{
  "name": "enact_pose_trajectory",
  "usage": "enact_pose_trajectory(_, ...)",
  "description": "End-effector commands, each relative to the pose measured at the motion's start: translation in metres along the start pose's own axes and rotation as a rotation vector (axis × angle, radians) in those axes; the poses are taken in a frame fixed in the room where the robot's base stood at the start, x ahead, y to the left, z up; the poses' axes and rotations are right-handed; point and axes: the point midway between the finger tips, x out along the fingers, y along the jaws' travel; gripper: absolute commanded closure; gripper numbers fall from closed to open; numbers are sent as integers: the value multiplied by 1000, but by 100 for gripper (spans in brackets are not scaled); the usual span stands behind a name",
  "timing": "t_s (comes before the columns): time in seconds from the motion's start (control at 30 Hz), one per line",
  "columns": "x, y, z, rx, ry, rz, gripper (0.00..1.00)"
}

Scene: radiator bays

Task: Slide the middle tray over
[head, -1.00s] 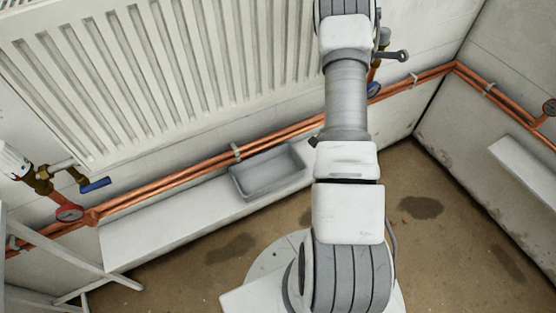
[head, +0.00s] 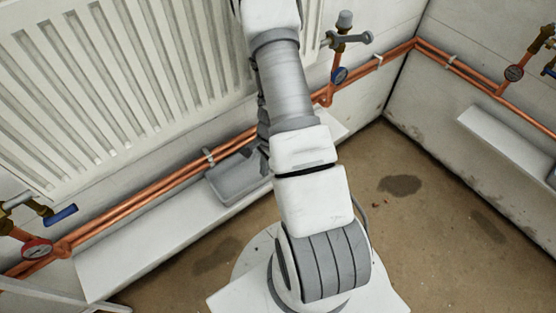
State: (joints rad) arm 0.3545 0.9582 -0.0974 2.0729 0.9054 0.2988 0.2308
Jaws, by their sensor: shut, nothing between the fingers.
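One grey, shallow rectangular tray (head: 228,182) sits on the white ledge (head: 150,238) below the copper pipes, left of my arm in the head view. Its right end is partly hidden by my arm and gripper. My gripper (head: 264,142) shows only as a dark grey part behind my arm, low at the tray's right end. It looks shut and empty. Whether it touches the tray is hidden.
A white radiator (head: 110,80) hangs above the copper pipes (head: 140,202). A red gauge (head: 37,249) is at left, and a valve (head: 345,45) with a blue gauge (head: 339,75) is right of my arm. The ledge left of the tray is clear. Another ledge (head: 510,150) runs along the right wall.

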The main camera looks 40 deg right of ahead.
Motion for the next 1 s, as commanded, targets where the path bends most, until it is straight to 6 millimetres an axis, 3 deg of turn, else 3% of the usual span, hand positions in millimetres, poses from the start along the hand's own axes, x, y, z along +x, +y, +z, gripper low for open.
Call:
enact_pose_trajectory(0.1,14,0,1,2,1,0,100)
enact_pose_trajectory(0.7,19,0,-4,0,3,1,100)
enact_pose_trajectory(0.83,15,0,-29,3,8,-1,100)
enact_pose_trajectory(1.0,8,1,-82,7,13,-2,100)
